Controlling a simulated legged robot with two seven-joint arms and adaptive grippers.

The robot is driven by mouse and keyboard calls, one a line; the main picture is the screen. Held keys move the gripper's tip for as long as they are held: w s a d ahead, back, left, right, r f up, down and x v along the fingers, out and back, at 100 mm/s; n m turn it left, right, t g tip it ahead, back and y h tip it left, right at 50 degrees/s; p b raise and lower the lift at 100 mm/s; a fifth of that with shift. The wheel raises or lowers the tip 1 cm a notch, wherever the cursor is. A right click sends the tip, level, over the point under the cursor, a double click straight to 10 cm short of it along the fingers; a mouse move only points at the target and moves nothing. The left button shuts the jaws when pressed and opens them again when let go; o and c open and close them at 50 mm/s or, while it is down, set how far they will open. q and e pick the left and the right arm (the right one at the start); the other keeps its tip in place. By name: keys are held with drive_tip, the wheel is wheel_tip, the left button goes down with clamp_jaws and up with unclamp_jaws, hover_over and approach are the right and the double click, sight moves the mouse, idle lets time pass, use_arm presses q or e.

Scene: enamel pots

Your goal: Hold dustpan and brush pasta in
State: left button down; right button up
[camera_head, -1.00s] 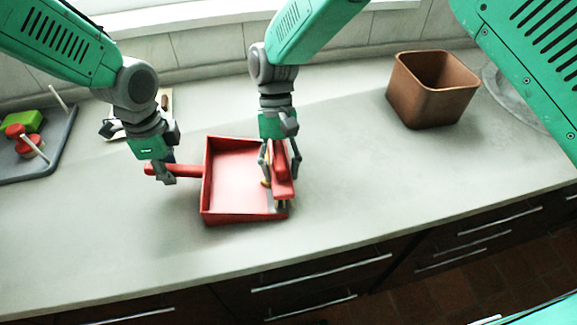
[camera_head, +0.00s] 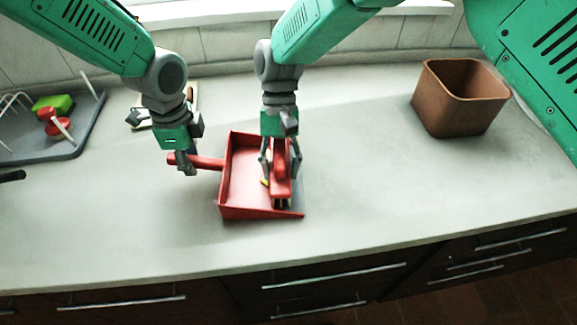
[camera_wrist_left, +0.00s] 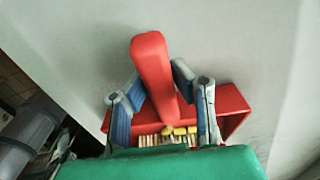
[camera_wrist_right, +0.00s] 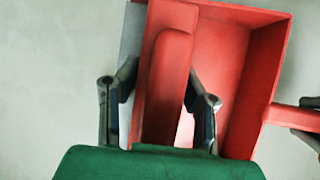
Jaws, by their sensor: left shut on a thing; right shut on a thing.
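The red dustpan (camera_head: 243,205) lies on the counter, its open side to the right in the head view. My left gripper (camera_head: 187,170) is shut on its handle (camera_head: 210,163), which also shows in the left wrist view (camera_wrist_left: 152,62). In the right wrist view the brush (camera_wrist_right: 165,90) lies between the fingers. Yellow pasta (camera_head: 265,182) shows beside the brush; in the left wrist view the pasta (camera_wrist_left: 180,131) is by the pale bristles. Its amount is unclear.
A brown square bin (camera_head: 458,105) stands at the back right. A grey drying tray (camera_head: 85,130) with red and green items is at the left. A small board (camera_head: 190,92) lies behind my left gripper. The counter front and right are clear.

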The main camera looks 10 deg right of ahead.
sight(277, 157)
drive_tip(key=shift+a, duration=0.1)
drive_tip(key=shift+w+a, duration=0.1)
drive_tip(key=shift+a, duration=1)
drive_tip(key=shift+r, duration=0.1)
drive_tip(key=shift+d+r, duration=0.3)
drive_tip(key=shift+r, duration=0.55)
drive_tip(key=shift+d+r, duration=0.35)
drive_tip(key=shift+r, duration=0.5)
drive_tip(key=shift+d+r, duration=0.3)
drive_tip(key=shift+r, duration=0.55)
use_arm(q)
drive_tip(key=c, duration=1.3)
unclamp_jaws()
